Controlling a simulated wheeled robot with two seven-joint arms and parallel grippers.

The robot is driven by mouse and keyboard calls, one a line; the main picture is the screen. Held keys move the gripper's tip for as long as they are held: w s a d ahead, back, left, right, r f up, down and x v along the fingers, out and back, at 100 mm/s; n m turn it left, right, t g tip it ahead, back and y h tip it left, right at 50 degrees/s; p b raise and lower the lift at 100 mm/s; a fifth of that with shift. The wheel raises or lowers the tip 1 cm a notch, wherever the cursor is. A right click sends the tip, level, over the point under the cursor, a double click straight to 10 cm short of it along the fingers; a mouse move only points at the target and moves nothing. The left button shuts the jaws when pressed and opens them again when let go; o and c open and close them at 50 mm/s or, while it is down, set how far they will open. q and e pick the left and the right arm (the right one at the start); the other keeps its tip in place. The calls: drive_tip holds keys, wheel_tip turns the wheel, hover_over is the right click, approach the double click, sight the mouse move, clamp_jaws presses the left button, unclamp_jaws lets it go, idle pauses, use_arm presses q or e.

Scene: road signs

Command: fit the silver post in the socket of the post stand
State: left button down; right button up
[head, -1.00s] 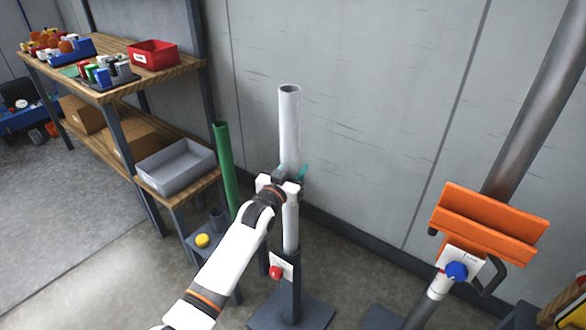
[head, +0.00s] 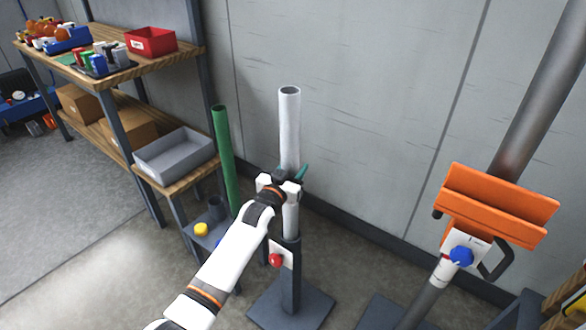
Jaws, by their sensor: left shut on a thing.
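The silver post (head: 290,130) is a pale, hollow, upright tube in the middle of the head view. My left gripper (head: 280,185) is shut around it at about mid-height. The post stand (head: 291,275) is directly below, with a dark square base, an upright dark socket and a red knob (head: 275,260). The lower end of the post is inside the socket's top and hidden; how deep it sits cannot be told. The post looks in line with the socket. My right gripper is out of view.
A green post (head: 224,160) stands left of the silver post. Beyond it is a shelf with a grey bin (head: 175,155) and a red bin (head: 151,41). At right, an orange bracket (head: 495,205) with a blue knob sits on a slanting grey pole. A wall stands close behind.

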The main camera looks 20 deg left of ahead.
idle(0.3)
use_arm(q)
drive_tip(key=c, duration=0.7)
unclamp_jaws()
drive_tip(key=shift+s+f, duration=0.1)
drive_tip(key=shift+f, duration=0.1)
drive_tip(key=s+a, duration=0.1)
drive_tip(key=s, duration=1)
drive_tip(key=shift+s+a+r+p, duration=0.15)
drive_tip(key=shift+s+a+p, duration=0.25)
